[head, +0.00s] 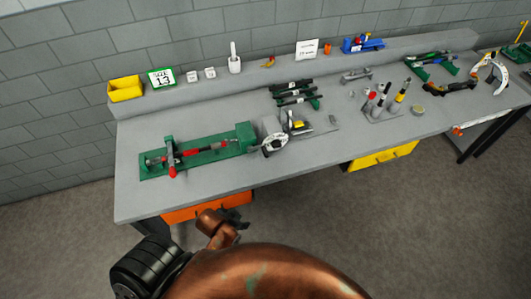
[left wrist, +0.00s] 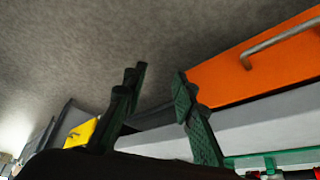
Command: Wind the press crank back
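The press (head: 215,148) is a long green base with a green block at its right end, lying on the left part of the grey bench. A crank with red grips (head: 172,167) is at its left end, its arm pointing towards the front. In the left wrist view part of the press (left wrist: 268,162) shows in the bottom right corner. My left gripper (left wrist: 160,70) has two dark green fingers spread apart with nothing between them. It is off the press, near the bench front; its fingers are not clear in the head view. My right gripper is not seen.
An orange drawer (head: 200,208) and a yellow drawer (head: 382,156) hang under the bench. A white round dial (head: 274,144) stands right of the press. Black-handled tools (head: 293,92) and upright pens or tools (head: 380,98) are further right. The bench's front left strip is clear.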

